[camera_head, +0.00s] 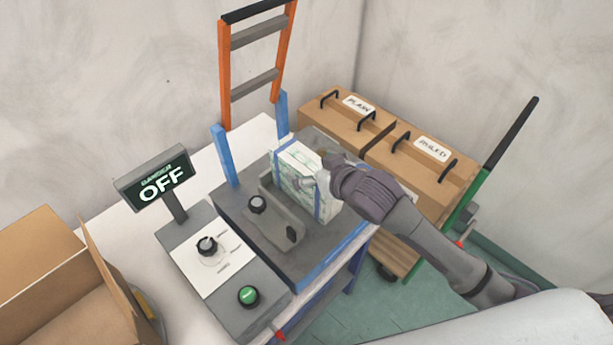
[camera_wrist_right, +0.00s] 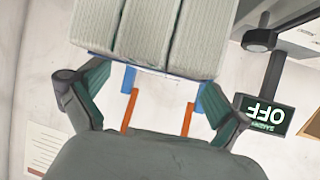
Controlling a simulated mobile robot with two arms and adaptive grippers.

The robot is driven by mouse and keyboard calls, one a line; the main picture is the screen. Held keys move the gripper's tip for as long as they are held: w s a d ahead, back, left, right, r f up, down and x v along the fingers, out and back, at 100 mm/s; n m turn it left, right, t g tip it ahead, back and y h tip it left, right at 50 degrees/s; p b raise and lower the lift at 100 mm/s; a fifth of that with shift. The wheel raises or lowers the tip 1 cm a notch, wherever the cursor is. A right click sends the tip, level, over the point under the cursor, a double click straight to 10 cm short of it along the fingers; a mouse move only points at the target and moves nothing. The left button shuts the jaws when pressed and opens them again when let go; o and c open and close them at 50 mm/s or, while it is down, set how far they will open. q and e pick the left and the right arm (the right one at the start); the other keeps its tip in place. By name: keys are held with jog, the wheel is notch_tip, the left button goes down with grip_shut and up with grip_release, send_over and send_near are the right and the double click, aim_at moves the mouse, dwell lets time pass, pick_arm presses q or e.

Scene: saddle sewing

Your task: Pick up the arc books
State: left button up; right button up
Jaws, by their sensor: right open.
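In the right wrist view, three thick pale blocks of the books (camera_wrist_right: 150,32) sit side by side at the top. My right gripper (camera_head: 322,178) is at the right side of the books in the head view and partly covers them. My left gripper is not in view.
An orange ladder-like frame (camera_head: 227,75) rises behind the machine. A control box with an OFF sign (camera_head: 155,178) and green button (camera_head: 248,295) stands at the left front. An open cardboard box (camera_head: 40,255) is far left. Two handled brown cases (camera_head: 405,172) stand at the right.

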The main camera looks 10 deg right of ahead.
aim_at(306, 162)
jog(key=x, duration=0.3)
jog(key=shift+w, duration=0.15)
jog(key=c, duration=1.7)
jog(key=shift+r, duration=0.2)
jog(key=shift+c, duration=0.6)
jog(key=shift+d, duration=0.1)
